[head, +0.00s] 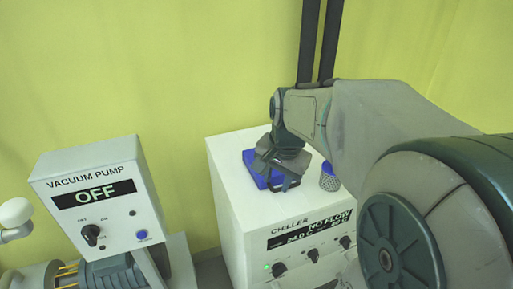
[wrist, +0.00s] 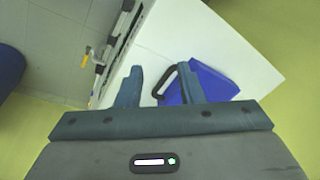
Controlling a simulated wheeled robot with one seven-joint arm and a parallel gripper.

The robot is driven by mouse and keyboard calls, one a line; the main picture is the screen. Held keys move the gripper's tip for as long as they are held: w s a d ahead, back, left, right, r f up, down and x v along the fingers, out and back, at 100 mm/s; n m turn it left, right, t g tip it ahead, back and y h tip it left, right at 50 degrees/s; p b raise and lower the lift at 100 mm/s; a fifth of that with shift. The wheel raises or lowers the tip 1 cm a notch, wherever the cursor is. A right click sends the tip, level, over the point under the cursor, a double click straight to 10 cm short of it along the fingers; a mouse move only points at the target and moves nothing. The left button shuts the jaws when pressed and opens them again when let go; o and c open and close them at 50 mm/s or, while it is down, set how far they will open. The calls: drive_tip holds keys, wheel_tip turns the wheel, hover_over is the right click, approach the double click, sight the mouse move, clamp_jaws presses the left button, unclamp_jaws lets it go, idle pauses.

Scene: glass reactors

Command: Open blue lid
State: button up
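The blue lid (wrist: 215,84) lies flat on top of the white chiller, and its black loop handle (wrist: 168,78) sticks out from its left side in the wrist view. In the head view the lid (head: 252,157) is partly hidden by my gripper (head: 277,178), which is over it. In the wrist view my gripper (wrist: 160,72) is open. The handle shows between the two fingers, close to the right finger, which overlaps the lid in the picture. Whether a finger touches the handle or lid cannot be told.
The chiller (head: 228,180) has a front panel with knobs and a display. A patterned cup-like object (head: 328,178) stands on it right of my gripper. A vacuum pump box (head: 95,190) reading OFF stands at left.

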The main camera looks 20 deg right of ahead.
drive_tip(key=w+d+r+m+p, duration=0.1)
drive_tip(key=w+d+r+m, duration=0.1)
drive_tip(key=w+d+m, duration=0.5)
drive_tip(key=x, duration=0.9)
drive_tip(key=s+p+x, duration=0.1)
drive_tip(key=x, duration=0.3)
drive_tip(key=shift+s+d+f, duration=0.1)
drive_tip(key=shift+d+f, duration=0.2)
drive_tip(key=shift+d, duration=0.1)
clamp_jaws()
